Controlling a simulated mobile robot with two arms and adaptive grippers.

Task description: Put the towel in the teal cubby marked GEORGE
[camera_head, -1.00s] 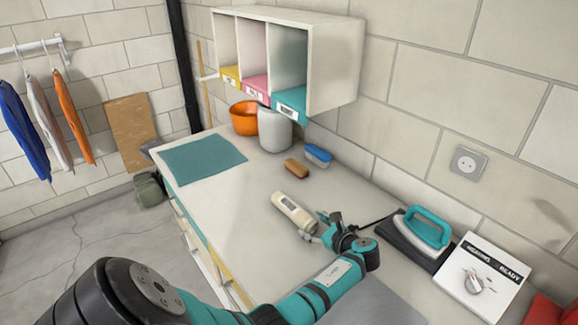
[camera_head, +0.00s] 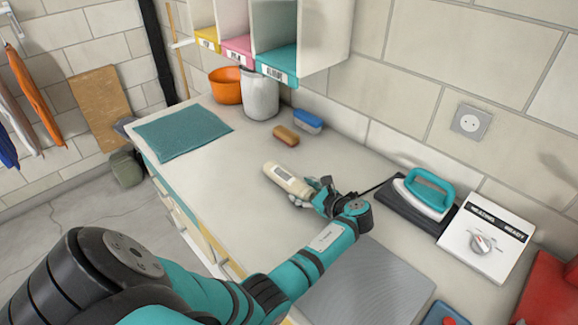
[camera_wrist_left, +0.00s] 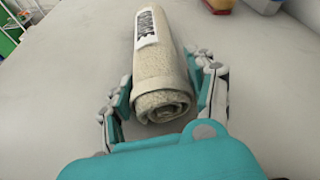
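The towel (camera_head: 288,182) is a rolled cream bundle with a dark-printed white label, lying on the worktop in the head view. In the left wrist view the towel (camera_wrist_left: 163,75) points away from me, its spiral end nearest. My left gripper (camera_head: 308,194) is low at the towel's near end. In the wrist view its fingers (camera_wrist_left: 163,98) stand on either side of the roll, open, with a small gap at the left. The teal cubby (camera_head: 277,62) is the rightmost of the wall unit; its label is too small to read. My right gripper is not in view.
An orange bowl (camera_head: 226,86) and a grey-white canister (camera_head: 260,95) stand below the cubbies. Two brushes, wooden (camera_head: 286,135) and blue (camera_head: 307,121), lie behind the towel. An iron (camera_head: 425,193) sits at right. A folded teal cloth (camera_head: 183,133) lies at left.

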